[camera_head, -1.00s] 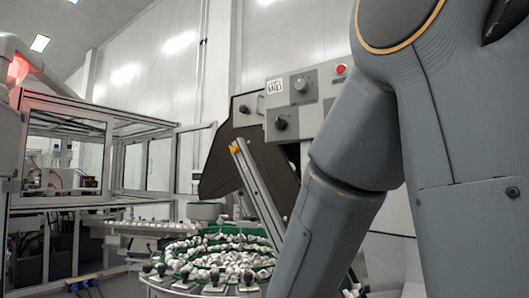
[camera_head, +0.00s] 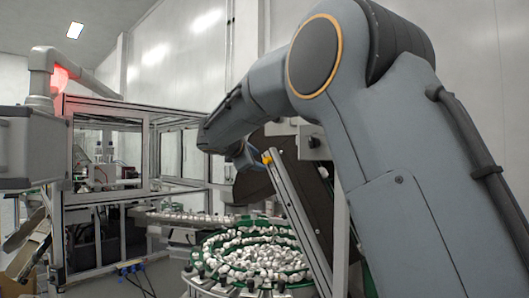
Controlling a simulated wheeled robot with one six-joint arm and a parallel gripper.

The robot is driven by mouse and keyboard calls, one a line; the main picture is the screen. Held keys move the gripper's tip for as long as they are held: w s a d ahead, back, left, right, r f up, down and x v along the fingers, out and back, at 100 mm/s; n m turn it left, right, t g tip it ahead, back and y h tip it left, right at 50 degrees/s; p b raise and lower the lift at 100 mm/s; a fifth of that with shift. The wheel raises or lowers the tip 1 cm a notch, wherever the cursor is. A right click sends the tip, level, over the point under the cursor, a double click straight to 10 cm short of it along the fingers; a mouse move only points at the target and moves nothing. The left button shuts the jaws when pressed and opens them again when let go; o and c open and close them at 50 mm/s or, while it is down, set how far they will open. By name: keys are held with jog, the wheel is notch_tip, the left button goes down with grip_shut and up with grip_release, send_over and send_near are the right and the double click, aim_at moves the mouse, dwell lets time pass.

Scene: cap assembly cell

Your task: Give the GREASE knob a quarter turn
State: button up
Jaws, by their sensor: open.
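Part of a grey control panel (camera_head: 318,128) shows behind my arm, right of the middle. One dark knob (camera_head: 313,142) is visible on it. I cannot read its label, so I cannot tell whether it is the GREASE knob. My arm hides most of the panel and any other knobs on it. My forearm reaches left across the panel, and the wrist ends near the dark slanted housing. My gripper's fingers do not show.
A round green-lined feeder (camera_head: 250,258) full of white caps stands below, with a slanted metal rail (camera_head: 293,215) beside it. A framed glass enclosure (camera_head: 105,155) stands at left. A grey box (camera_head: 30,148) is at the left edge.

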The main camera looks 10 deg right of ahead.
aim_at(266, 160)
jog(key=w+d+p, duration=0.1)
jog(key=w, duration=0.1)
jog(key=w+d+p, duration=0.1)
jog(key=w, duration=0.1)
jog(key=w+d+p, duration=0.2)
jog(key=shift+w, duration=0.3)
jog(key=c, duration=1.1)
jog(key=shift+o, duration=0.2)
